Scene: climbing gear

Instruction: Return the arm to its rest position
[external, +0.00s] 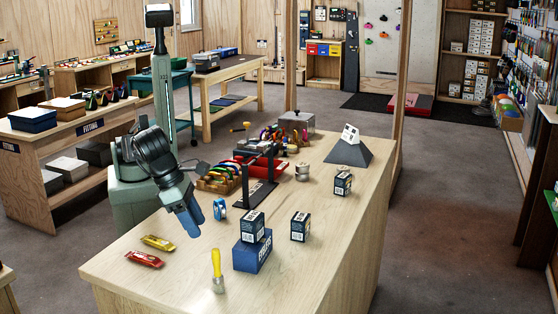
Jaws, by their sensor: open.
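My arm rises at the left of the wooden counter (330,210) in the external view and bends down over its left part. My gripper (195,226) is at its low end, pointing down above the counter and small in the picture. It is open, and I see nothing held in it. A small blue-and-white item (220,209) stands just right of it. A yellow item (157,243) and a red item (144,259) lie on the counter to its lower left.
A dark box (251,226) sits on a blue block (252,256), with another dark box (300,226) to the right. A yellow-handled brush (217,270) stands near the front. A black stand (256,193), a red tray (270,170) and a grey wedge (349,151) are farther back.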

